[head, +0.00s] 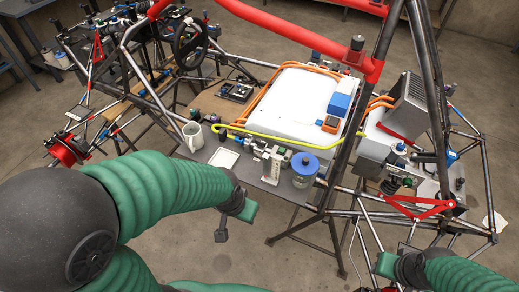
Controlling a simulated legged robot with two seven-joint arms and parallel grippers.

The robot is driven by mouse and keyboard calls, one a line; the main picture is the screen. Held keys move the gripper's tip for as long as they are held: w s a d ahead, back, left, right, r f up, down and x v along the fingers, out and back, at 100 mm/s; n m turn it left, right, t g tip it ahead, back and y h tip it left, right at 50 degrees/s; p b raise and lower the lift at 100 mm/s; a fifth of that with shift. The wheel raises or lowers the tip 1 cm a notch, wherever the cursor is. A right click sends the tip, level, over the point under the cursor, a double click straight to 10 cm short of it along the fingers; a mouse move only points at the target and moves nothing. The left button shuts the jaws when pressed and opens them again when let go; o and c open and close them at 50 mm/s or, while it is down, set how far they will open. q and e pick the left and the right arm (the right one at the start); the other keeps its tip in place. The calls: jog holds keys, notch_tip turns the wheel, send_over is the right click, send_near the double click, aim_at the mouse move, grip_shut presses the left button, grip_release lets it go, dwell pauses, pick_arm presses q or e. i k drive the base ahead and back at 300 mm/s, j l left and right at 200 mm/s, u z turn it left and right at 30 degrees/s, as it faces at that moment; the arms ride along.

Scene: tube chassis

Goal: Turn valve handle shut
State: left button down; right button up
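I cannot pick out the valve handle with certainty. A cluster of small white, green and dark fittings (272,163) sits at the front edge of the bench, beside a blue-lidded jar (304,168). A yellow tube (262,136) runs just behind them. My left gripper (236,223) is in front of and below the bench edge, its two fingers apart with nothing between them. My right gripper (383,274) is at the bottom right, below a red bracket (420,206). Its fingers are partly hidden, so its opening does not show clearly.
The tube chassis (339,150) surrounds the bench, with a red bar (300,38) across the top. A mug (192,136), a white tray (224,158) and a white case (294,103) take up bench space. The floor in front is clear.

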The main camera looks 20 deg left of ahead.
aim_at(261, 144)
jog(key=j+u, duration=0.1)
jog(key=u, duration=0.3)
jog(key=i+u, duration=0.1)
jog(key=u, duration=0.25)
jog(key=j+u, duration=0.1)
jog(key=u, duration=0.3)
jog(key=i+u, duration=0.15)
jog(key=u, duration=0.25)
jog(key=i, duration=0.15)
